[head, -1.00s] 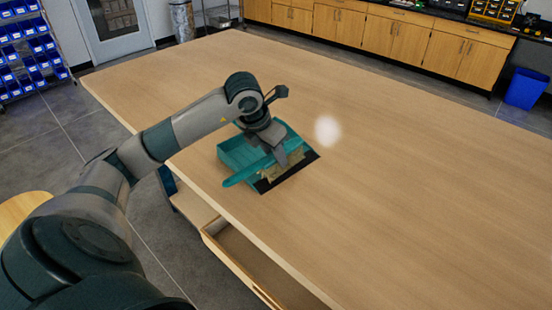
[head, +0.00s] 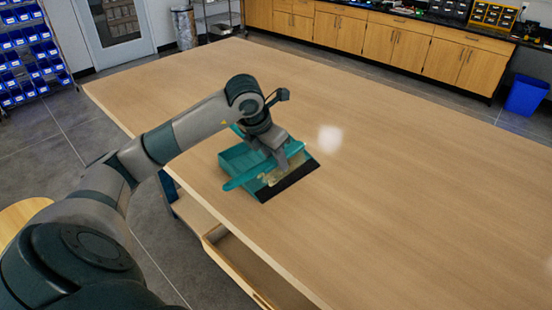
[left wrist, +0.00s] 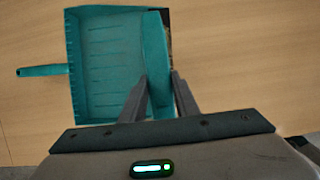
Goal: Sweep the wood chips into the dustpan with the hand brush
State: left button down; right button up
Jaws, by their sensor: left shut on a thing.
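The teal dustpan (head: 238,158) lies on the wooden table, its black lip (head: 296,181) facing right. In the left wrist view the dustpan (left wrist: 98,60) shows ribbed and its tray floor looks bare. My left gripper (head: 282,160) is shut on the teal hand brush (head: 243,179), which lies across the dustpan just inside the lip. In the left wrist view the brush (left wrist: 156,45) stands between my fingers (left wrist: 160,85). A tan patch (head: 271,175) shows beside the brush; I cannot tell wood chips from bristles there. My right gripper is out of view.
The table (head: 400,180) is clear to the right of and behind the dustpan. Its left edge runs close by the dustpan. An open drawer (head: 240,270) juts out below that edge. Cabinets (head: 390,45) and a blue bin (head: 526,95) stand far off.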

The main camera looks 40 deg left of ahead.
pick_arm(q)
jog(key=shift+r, duration=0.1)
jog(key=shift+r+p, duration=1.3)
jog(key=shift+r, duration=1.15)
